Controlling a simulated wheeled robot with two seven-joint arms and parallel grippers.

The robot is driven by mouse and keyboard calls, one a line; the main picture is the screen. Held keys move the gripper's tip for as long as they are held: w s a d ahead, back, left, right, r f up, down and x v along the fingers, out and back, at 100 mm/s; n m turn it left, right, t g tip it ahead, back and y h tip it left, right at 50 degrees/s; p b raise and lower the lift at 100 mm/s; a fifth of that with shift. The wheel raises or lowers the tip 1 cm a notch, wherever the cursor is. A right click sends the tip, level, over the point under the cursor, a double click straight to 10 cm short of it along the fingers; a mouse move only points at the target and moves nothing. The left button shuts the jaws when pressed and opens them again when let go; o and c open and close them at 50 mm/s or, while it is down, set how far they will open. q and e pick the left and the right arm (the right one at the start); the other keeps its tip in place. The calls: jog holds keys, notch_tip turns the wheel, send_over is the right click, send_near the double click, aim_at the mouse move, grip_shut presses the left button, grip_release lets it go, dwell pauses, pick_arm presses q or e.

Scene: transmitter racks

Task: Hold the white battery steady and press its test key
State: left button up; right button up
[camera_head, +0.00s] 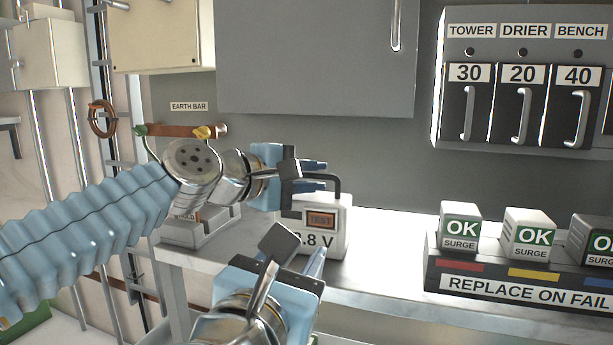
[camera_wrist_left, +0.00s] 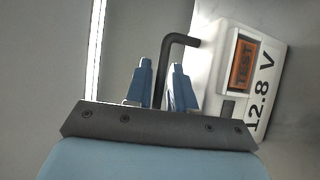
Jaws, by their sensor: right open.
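The white battery (camera_head: 336,232) stands upright on the grey shelf, marked with a voltage, and it fills the right of the left wrist view (camera_wrist_left: 212,75). Its orange TEST key (camera_head: 321,220) faces me and also shows in the left wrist view (camera_wrist_left: 243,64). My left gripper (camera_head: 316,176) is at the battery's black bent handle (camera_head: 338,186). In the left wrist view its blue fingers (camera_wrist_left: 161,85) lie either side of the handle bar; whether they grip it is unclear. My right gripper (camera_head: 300,258) is open and empty, in front of and below the battery, partly covering its lower left.
Surge blocks marked OK (camera_head: 460,228) sit in a dark holder (camera_head: 500,288) to the right. Breaker switches (camera_head: 520,105) are above them. An earth bar (camera_head: 180,131) is behind my left arm. The shelf (camera_head: 385,255) is clear between battery and holder.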

pick_arm(q)
grip_shut()
jog(key=shift+f, duration=0.1)
dwell(1.6)
pick_arm(e)
grip_shut()
dwell(1.5)
